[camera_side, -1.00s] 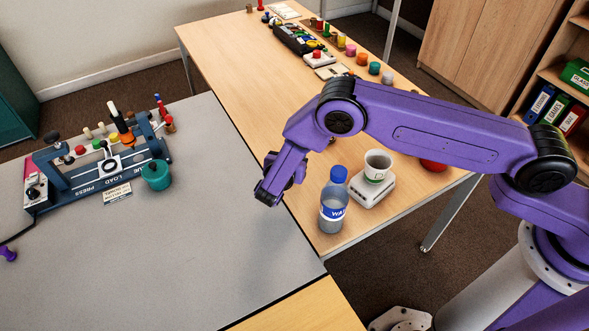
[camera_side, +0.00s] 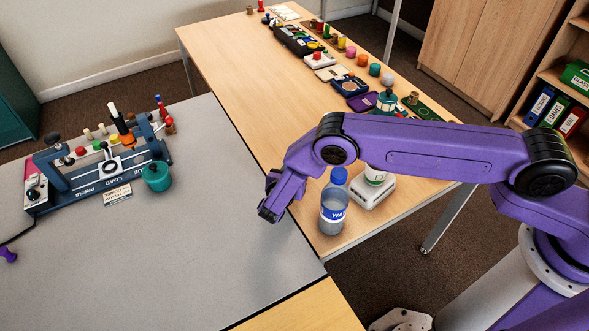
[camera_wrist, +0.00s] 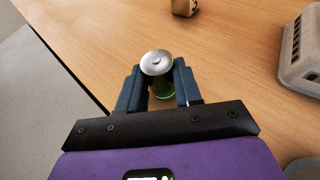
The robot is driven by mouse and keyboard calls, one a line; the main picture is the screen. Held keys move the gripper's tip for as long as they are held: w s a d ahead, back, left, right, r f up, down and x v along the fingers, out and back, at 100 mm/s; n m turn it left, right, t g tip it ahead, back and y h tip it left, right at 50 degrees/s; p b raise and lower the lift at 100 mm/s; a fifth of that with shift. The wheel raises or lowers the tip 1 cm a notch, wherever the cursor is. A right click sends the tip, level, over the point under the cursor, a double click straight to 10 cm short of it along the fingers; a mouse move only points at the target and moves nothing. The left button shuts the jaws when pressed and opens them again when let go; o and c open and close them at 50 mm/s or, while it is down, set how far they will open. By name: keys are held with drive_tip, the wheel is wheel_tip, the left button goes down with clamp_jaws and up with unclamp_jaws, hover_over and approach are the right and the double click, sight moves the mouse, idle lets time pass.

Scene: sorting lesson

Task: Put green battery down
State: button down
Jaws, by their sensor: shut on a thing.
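The green battery (camera_wrist: 163,95) stands roughly upright between the two fingers of my gripper (camera_wrist: 157,86) in the wrist view. Its round silver end (camera_wrist: 156,62) faces the camera and green shows below it. The fingers are shut on its sides. In the side view my gripper (camera_side: 270,213) hangs near the seam between the grey worktop (camera_side: 200,240) and the wooden table (camera_side: 225,80), left of the water bottle. I cannot make out the battery there. Whether its lower end touches a surface is hidden.
The water bottle (camera_side: 333,203) stands close to the right of my gripper. A white device (camera_side: 373,192) with a cup on it, partly behind my arm, stands beyond. A press (camera_side: 100,165) and teal pot (camera_side: 157,176) are at left. The grey worktop's front is clear.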

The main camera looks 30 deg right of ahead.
drive_tip(key=c, duration=0.8)
unclamp_jaws()
drive_tip(key=shift+o, duration=0.2)
drive_tip(key=shift+r, duration=0.1)
drive_tip(key=v, duration=1.2)
